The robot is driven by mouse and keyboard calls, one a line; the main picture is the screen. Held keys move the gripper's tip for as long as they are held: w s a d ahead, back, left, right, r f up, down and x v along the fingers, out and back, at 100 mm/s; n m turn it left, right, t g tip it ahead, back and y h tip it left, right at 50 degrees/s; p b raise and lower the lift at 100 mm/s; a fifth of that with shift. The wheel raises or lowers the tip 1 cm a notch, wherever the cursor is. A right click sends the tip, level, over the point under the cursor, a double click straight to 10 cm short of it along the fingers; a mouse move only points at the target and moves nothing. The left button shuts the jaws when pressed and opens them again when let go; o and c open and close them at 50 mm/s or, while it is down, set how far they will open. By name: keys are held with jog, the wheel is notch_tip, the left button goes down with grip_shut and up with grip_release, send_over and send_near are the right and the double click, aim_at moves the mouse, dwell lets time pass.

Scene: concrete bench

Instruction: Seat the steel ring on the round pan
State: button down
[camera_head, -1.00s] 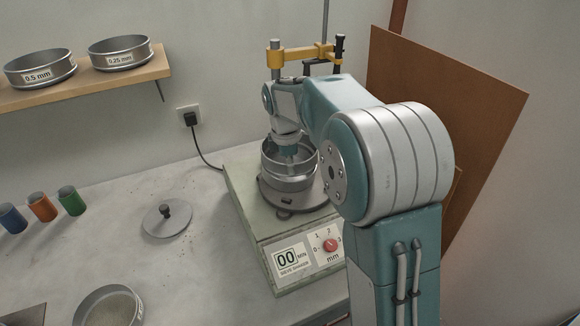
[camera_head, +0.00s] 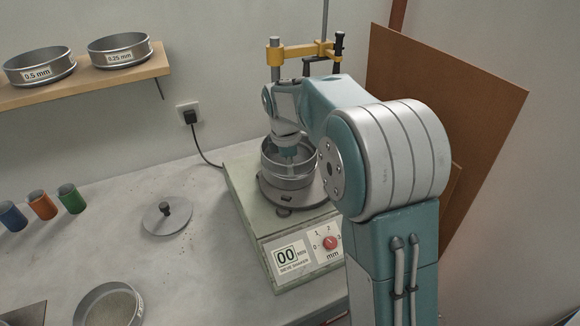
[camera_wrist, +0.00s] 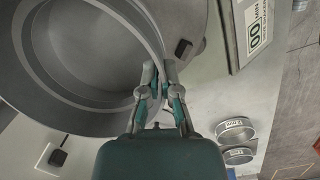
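The steel ring (camera_head: 273,157) is at the round platform of the sieve shaker, upright and about level. In the wrist view the ring's wall (camera_wrist: 161,42) runs up between the fingers of my gripper (camera_wrist: 160,88). My gripper looks closed on this wall, one finger inside and one outside. In the head view my gripper (camera_head: 290,156) reaches down into the ring from above. The round pan (camera_head: 289,183) appears just under the ring, its floor showing through the ring in the wrist view (camera_wrist: 92,42). I cannot tell whether ring and pan touch all round.
The shaker (camera_head: 262,232) has a front dial and display. A yellow clamp (camera_head: 302,55) on a rod stands behind my arm. A knobbed lid (camera_head: 168,220), a sieve holding grains (camera_head: 108,307) and coloured cups (camera_head: 41,206) are on the bench. A shelf (camera_head: 95,88) holds two sieves.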

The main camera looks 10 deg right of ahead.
jog(key=shift+f, duration=0.1)
jog(key=c, duration=0.7)
grip_release()
jog(key=r, duration=0.4)
jog(key=a+r, duration=0.1)
jog(key=r, duration=0.7)
jog(key=shift+a, duration=0.15)
